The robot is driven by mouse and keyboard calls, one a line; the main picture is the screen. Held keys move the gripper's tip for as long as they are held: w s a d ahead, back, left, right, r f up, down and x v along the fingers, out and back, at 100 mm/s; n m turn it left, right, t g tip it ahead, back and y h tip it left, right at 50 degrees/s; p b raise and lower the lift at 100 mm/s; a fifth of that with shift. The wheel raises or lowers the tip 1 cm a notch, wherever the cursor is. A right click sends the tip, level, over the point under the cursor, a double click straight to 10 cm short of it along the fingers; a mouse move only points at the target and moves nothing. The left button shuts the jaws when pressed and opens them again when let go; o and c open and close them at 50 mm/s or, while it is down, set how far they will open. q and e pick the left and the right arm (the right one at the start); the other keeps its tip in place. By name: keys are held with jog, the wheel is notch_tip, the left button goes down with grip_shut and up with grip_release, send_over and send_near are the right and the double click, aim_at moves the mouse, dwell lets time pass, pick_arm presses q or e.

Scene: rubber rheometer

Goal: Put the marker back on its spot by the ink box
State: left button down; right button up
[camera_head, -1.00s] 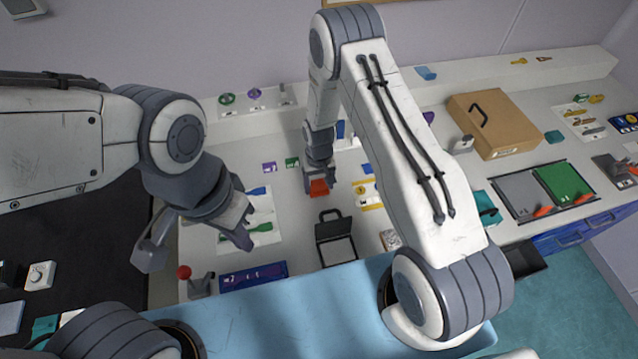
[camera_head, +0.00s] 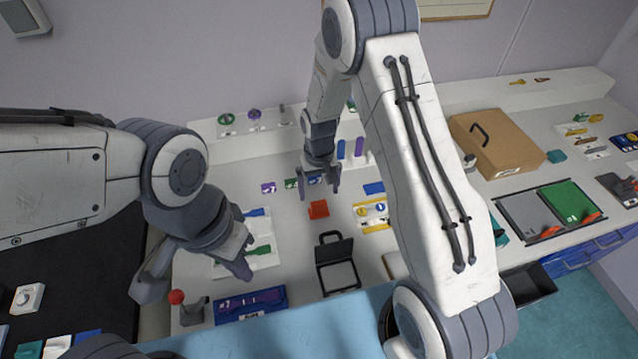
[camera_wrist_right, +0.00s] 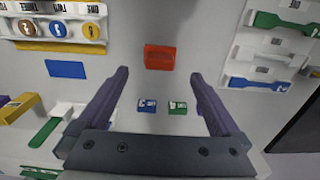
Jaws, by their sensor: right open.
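A small red block (camera_head: 318,209) lies on the light worktop, behind an open black case with a pale pad (camera_head: 338,276), which may be the ink box. The red block is the likely marker; I see no label naming it. It also shows in the right wrist view (camera_wrist_right: 160,57). My right gripper (camera_head: 320,194) is open and empty, just behind and above the red block. In the right wrist view its two fingers are spread (camera_wrist_right: 162,85), with the block apart from them. My left gripper (camera_head: 195,280) is open and empty at the front left.
Small purple, green and blue blocks (camera_head: 291,184) stand behind the red block. A blue flat piece (camera_head: 374,188) and a tray of round pieces (camera_head: 371,212) lie to its right. A red-knobbed lever (camera_head: 177,298) and a blue tray (camera_head: 250,305) are at front left. A cardboard box (camera_head: 497,143) stands right.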

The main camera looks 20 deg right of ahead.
aim_at(319, 203)
jog(key=s+a+r+n, duration=0.2)
jog(key=s+a+r, duration=0.25)
jog(key=r, duration=0.25)
jog(key=s+a+r+n, duration=0.1)
jog(key=s+a+r, duration=0.35)
jog(key=r, duration=0.35)
jog(key=s+r+n+y, duration=0.1)
jog(key=s+r+n, duration=0.15)
jog(key=s, duration=0.65)
jog(key=s+r+n, duration=0.2)
jog(key=s+r, duration=0.1)
jog(key=s, duration=0.7)
jog(key=f+b, duration=0.4)
jog(key=b, duration=0.1)
jog(key=shift+w+a+f, duration=0.15)
jog(key=shift+w+f, duration=0.1)
jog(key=shift+w, duration=0.05)
